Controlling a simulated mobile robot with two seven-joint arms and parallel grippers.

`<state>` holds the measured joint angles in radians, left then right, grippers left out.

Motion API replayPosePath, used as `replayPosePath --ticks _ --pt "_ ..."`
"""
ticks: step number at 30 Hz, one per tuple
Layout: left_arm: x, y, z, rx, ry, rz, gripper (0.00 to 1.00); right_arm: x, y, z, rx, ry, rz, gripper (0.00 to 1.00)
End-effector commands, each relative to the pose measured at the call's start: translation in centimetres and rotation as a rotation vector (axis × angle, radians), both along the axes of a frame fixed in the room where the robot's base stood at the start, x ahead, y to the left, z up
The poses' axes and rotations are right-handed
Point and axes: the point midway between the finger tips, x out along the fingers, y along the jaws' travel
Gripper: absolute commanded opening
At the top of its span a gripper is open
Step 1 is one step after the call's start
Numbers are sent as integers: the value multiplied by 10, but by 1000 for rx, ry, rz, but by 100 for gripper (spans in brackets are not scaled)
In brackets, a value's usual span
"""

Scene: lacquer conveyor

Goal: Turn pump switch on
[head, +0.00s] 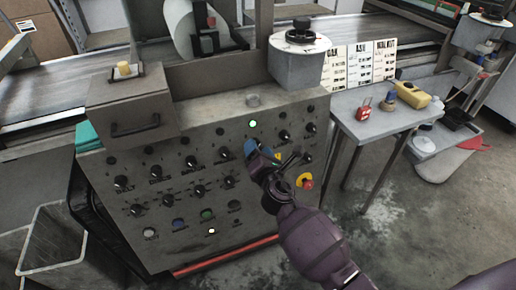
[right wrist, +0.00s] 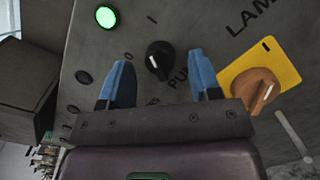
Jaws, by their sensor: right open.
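The control panel (head: 165,178) is a grey slanted face with rows of black knobs. In the right wrist view the pump switch (right wrist: 159,58) is a black rotary knob with a white pointer mark, and "0" and "I" are printed near it. The "PUMP" label is partly hidden by my fingers. My right gripper (right wrist: 160,75) is open, its two blue fingers on either side of the knob with gaps visible. In the head view my right gripper (head: 262,151) is at the panel's right part and hides the knob. My left gripper is out of view.
A lit green lamp (right wrist: 106,17) is beside the switch. An orange knob on a yellow plate (right wrist: 256,88) is close to my right finger. A side table (head: 368,124) stands right of the panel.

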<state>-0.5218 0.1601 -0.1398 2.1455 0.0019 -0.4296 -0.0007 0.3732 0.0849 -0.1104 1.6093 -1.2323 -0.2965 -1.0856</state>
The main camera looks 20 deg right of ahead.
Motion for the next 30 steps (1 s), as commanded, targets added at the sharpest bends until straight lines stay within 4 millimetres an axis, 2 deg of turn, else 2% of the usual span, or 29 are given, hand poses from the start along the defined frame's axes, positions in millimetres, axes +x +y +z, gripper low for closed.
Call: replayPosePath --ticks 15,21,30 --pt "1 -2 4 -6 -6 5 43 -81 5 -1 1 1 -1 57" --pt "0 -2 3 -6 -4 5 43 -96 6 -1 2 1 -1 57" --pt "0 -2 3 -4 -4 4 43 -99 6 0 1 -1 -1 57"
